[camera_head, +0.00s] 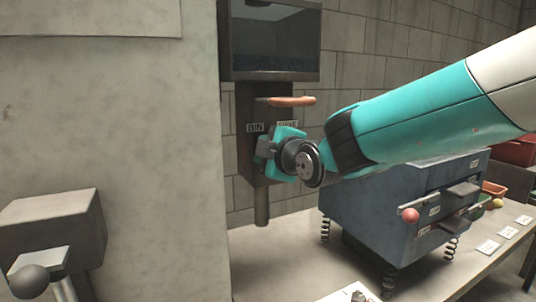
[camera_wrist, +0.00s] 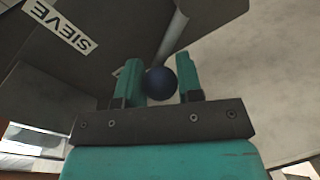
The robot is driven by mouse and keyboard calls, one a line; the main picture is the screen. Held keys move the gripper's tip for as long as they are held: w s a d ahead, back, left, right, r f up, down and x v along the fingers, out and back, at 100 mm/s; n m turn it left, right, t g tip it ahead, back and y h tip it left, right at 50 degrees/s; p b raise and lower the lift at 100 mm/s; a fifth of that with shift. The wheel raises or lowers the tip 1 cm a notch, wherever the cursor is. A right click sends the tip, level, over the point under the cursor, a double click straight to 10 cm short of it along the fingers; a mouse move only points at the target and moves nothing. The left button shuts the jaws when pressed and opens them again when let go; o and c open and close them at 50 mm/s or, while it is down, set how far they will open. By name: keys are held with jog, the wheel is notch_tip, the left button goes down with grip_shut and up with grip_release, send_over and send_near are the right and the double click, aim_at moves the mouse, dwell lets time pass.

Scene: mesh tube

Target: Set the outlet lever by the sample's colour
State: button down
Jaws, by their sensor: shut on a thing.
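A dark outlet column (camera_head: 247,107) stands against the block wall, with a BIN label (camera_head: 255,127) on its left. A second label (camera_head: 287,124) is partly hidden by my gripper; the wrist view shows a SIEVE label (camera_wrist: 62,26) on a dark panel. My gripper (camera_head: 267,148) is in front of the column, below the labels. In the wrist view my gripper (camera_wrist: 161,80) is shut on a dark blue ball (camera_wrist: 160,84) between its teal fingers. Whether this ball is the lever's knob cannot be told.
An orange-brown piece (camera_head: 290,101) juts from the column above my gripper. A blue-grey machine (camera_head: 375,205) on springs stands on the table (camera_head: 290,265), with a red ball (camera_head: 411,215) at its front. A concrete wall (camera_head: 160,150) closes the left side.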

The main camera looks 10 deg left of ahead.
jog(key=shift+w+d, duration=0.1)
dwell(0.3)
jog(key=c, duration=0.8)
grip_release()
jog(key=b+v, duration=0.3)
jog(key=v, duration=1.4)
jog(key=shift+d, duration=0.1)
